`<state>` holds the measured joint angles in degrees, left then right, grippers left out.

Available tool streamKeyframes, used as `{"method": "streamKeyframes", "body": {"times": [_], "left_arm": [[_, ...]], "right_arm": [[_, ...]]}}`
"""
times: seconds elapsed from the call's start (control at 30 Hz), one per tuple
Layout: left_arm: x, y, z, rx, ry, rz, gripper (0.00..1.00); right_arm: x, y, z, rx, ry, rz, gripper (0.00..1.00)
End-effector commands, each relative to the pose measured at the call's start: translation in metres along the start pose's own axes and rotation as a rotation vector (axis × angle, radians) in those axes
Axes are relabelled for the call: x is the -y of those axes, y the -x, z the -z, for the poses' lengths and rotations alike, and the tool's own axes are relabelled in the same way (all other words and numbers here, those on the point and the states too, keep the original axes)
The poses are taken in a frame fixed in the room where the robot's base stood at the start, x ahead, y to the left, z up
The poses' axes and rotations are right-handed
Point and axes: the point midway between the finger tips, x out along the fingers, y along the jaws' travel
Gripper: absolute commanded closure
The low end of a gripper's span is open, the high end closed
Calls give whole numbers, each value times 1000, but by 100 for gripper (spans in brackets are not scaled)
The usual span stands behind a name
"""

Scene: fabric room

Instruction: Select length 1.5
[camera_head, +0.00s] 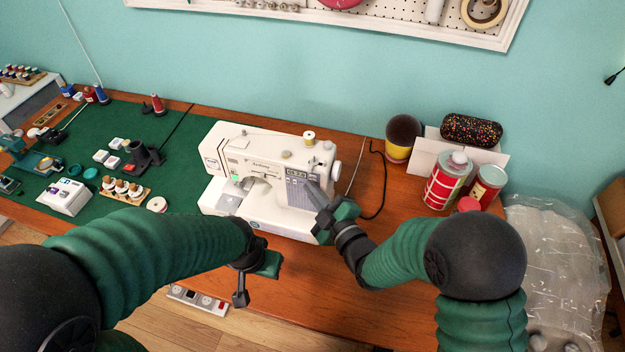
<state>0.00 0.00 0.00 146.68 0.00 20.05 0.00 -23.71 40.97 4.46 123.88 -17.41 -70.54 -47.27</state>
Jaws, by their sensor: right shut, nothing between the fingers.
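A white sewing machine (262,160) stands upright on the wooden table near the middle of the view. A grey panel with small markings (297,186) is on the right part of its front; the markings are too small to read. My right gripper (318,197) is shut and empty, its tip right in front of this panel and covering its lower right part. I cannot tell whether it touches. My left gripper (255,283) hangs in front of the table's near edge, away from the machine; whether it is open is unclear.
A green mat (185,135) with spools, small boxes and tools covers the left of the table. Red-and-white tins (445,185), a dark-topped yellow pot (402,140) and a speckled case (471,130) stand at right. A black cable (383,185) lies beside the machine. The front-right wood (300,290) is bare.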

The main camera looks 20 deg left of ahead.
Motion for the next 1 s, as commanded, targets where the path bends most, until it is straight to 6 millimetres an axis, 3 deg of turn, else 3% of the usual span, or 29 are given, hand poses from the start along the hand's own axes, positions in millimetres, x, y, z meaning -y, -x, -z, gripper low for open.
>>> {"method": "streamKeyframes", "body": {"times": [0.33,1.0], "left_arm": [[0,-4,-1,0,0,0,100],[0,-10,-2,0,0,0,100]], "right_arm": [[7,9,7,0,-1,1,100],[5,7,5,-1,1,-2,100]]}}
